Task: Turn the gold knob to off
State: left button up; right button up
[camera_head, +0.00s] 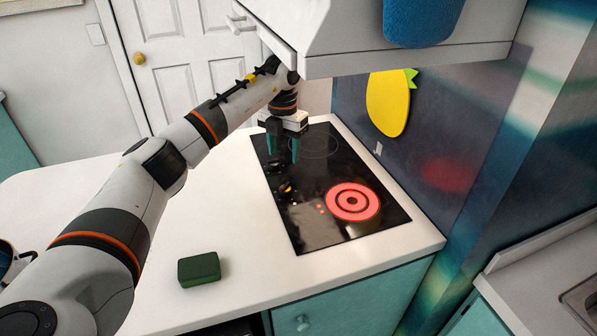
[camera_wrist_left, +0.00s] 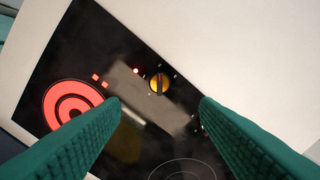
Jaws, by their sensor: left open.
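The gold knob (camera_head: 286,188) sits on the black glass cooktop (camera_head: 318,235), near its left edge. In the left wrist view the gold knob (camera_wrist_left: 159,83) shows a dark bar across its face and small marks around it. A burner (camera_head: 352,202) glows red to the right of the knob, with small red lights between them. My left gripper (camera_head: 283,158) is open and empty, pointing down above the cooktop, behind the knob in the head view. In the left wrist view its green fingers (camera_wrist_left: 160,106) are spread apart, with the knob in the gap beyond the tips, not touched. My right gripper is not in view.
A grey hood (camera_head: 400,60) with a blue item (camera_head: 421,22) overhangs the cooktop close to my left wrist. A yellow pineapple decoration (camera_head: 388,103) is on the back wall. A dark green sponge (camera_head: 199,269) lies on the white counter (camera_head: 235,225), otherwise clear nearby.

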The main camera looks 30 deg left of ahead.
pick_arm(q)
jog(key=p, duration=0.2)
send_over(285, 185)
jog(key=f, duration=0.4)
jog(key=shift+s+f, duration=0.25)
jog(key=shift+s, duration=0.05)
jog(key=f, duration=0.3)
jog(key=shift+w+f, duration=0.25)
jog(key=shift+f, duration=0.05)
notch_tip(285, 185, down, 2)
jog(key=shift+w+f+p, duration=0.1)
jog(key=shift+f+p, duration=0.1)
jog(key=shift+p, duration=0.25)
jog(key=shift+f, duration=0.55)
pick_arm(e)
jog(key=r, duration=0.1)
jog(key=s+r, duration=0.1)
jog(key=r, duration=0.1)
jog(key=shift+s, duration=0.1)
